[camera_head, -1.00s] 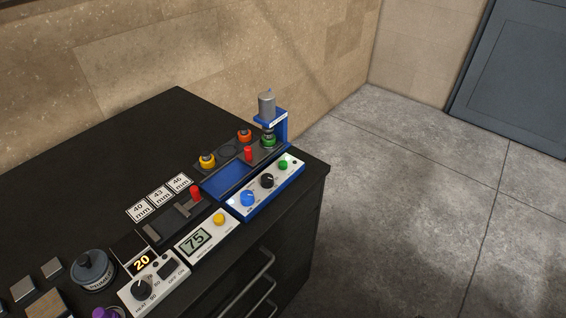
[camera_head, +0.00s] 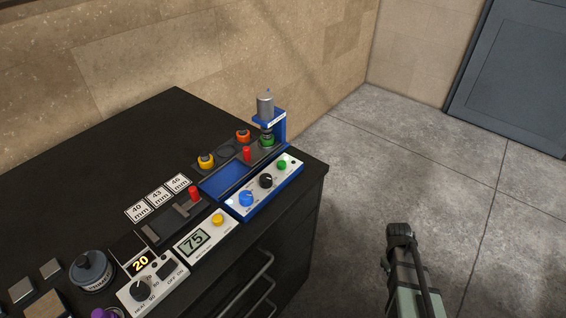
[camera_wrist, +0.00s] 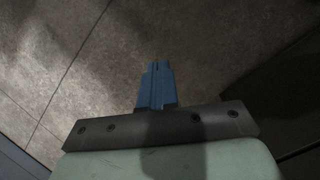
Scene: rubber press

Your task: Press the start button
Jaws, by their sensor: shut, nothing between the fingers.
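A small round green button (camera_head: 282,165) sits at the right end of the white control panel (camera_head: 253,205) on the front of the blue press (camera_head: 284,126). Its label is too small to read, so I cannot confirm that it is the start button. My gripper (camera_wrist: 157,66) shows in the wrist view with its blue fingers together and nothing between them. It is over the grey floor, and no button shows in that view. In the head view, part of my arm is at the lower right, apart from the counter; the fingertips cannot be made out there.
The black counter (camera_head: 110,150) also holds a yellow button (camera_head: 217,219) on a gauge showing 75, a heater panel (camera_head: 150,286) and a purple knob (camera_head: 104,314). A black dial (camera_head: 266,181) and blue dial (camera_head: 246,198) share the press panel. Drawer handles project in front.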

